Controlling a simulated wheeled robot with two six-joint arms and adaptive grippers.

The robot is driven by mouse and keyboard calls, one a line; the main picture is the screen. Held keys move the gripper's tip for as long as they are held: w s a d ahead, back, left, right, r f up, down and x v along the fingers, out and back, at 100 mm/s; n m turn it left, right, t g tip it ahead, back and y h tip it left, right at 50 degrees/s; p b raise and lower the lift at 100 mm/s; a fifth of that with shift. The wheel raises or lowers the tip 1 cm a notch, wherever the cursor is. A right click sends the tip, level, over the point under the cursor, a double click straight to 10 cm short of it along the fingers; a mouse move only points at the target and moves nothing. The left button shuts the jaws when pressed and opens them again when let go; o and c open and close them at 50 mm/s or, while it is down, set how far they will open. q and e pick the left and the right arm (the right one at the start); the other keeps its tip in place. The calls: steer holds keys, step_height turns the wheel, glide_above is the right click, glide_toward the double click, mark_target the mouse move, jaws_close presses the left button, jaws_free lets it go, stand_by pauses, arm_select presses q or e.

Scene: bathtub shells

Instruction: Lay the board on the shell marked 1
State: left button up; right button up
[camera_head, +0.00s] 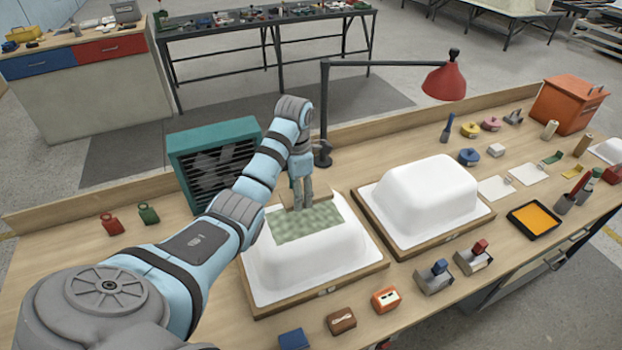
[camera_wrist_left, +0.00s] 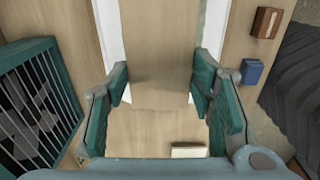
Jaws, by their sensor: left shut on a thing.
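The left white shell (camera_head: 300,272) sits upside down on a wooden base, with a green mottled patch (camera_head: 310,224) on its top. The right white shell (camera_head: 428,195) sits on a similar base with a bare top. I cannot read the small tags on the bases. My left gripper (camera_head: 301,203) is at the far edge of the left shell's top. In the left wrist view its fingers (camera_wrist_left: 160,88) are shut on the sides of a plain wooden board (camera_wrist_left: 160,50), with white shell showing beside it. I cannot tell whether the board touches the shell. My right gripper is out of view.
A teal slatted box (camera_head: 215,160) stands left of my forearm. A red lamp (camera_head: 446,80) reaches over behind the right shell. Small blocks (camera_head: 341,319) line the front edge, and a yellow tray (camera_head: 535,220) and several tools lie right of the shells.

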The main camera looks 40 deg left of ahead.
mark_target(297, 221)
arm_select(q)
steer(key=shift+w, duration=0.25)
steer(key=shift+s+r, duration=0.2)
steer(key=shift+s, duration=0.35)
steer(key=shift+s+r, duration=0.15)
steer(key=shift+s, duration=0.4)
steer(key=f, duration=0.4)
steer(key=f+b, duration=0.1)
steer(key=f, duration=0.1)
steer(key=shift+w+f, duration=0.25)
steer(key=shift+w, duration=0.15)
steer(key=shift+s+f, duration=0.15)
steer(key=shift+f, duration=0.4)
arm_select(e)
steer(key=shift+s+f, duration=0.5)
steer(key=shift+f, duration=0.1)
arm_select(q)
steer(key=shift+f+p, duration=0.25)
steer(key=shift+p, duration=0.15)
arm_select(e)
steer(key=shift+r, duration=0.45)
arm_select(q)
steer(key=o, duration=1.3)
